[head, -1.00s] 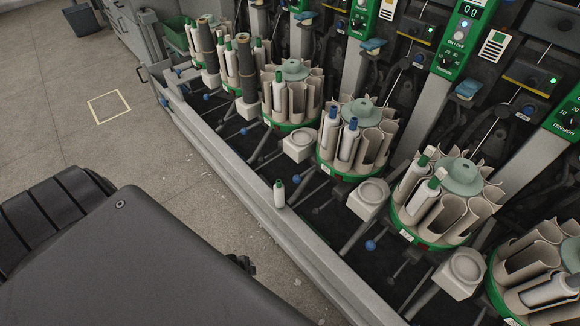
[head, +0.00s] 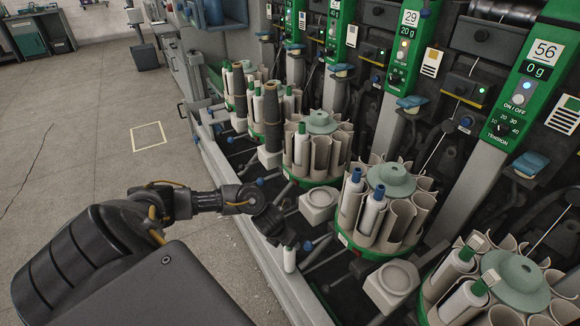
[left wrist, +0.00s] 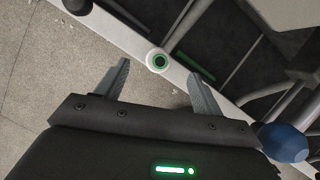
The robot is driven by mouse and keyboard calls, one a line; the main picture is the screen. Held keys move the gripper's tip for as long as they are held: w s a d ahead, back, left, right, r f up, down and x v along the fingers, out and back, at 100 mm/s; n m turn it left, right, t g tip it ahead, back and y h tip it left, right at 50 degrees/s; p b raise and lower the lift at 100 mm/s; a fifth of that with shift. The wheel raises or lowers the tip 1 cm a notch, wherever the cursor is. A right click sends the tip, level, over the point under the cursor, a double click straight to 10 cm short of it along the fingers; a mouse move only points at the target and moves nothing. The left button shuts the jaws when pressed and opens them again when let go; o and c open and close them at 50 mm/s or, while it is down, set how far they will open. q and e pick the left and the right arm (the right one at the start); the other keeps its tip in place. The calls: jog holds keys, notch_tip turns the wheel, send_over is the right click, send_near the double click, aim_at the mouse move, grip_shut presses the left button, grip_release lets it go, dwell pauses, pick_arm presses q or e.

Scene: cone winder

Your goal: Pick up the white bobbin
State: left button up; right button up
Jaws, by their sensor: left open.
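The white bobbin (head: 289,262) with a green top stands upright on the trough at the front of the machine. In the left wrist view I see it from above as a pale ring with a green centre (left wrist: 158,60). My left gripper (left wrist: 160,72) is open, with the bobbin's end showing between its two fingertips and a gap on each side. In the head view my left arm reaches in over the front rail, and the gripper is just above the bobbin and partly hides its top. My right gripper is not in view.
Round green-based magazines (head: 381,241) holding several bobbins stand along the machine to the right and behind. A pale square block (head: 391,283) and thin rods with blue knobs are close by. The long grey front rail (head: 268,268) runs beside the bobbin. The floor at left is clear.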

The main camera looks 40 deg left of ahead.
aim_at(289, 254)
pick_arm(q)
jog(key=shift+b+x, duration=0.3)
jog(key=shift+x, duration=1.25)
jog(key=x, duration=0.2)
jog(key=b+x, duration=0.1)
jog(key=x, duration=0.1)
jog(key=shift+s+f, duration=0.1)
jog(key=shift+f, duration=0.3)
jog(key=shift+a+f, duration=0.1)
jog(key=shift+f, duration=0.15)
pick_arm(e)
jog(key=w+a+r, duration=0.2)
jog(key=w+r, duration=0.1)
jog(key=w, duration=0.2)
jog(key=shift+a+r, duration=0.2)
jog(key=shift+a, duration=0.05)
pick_arm(q)
jog(key=c, duration=0.9)
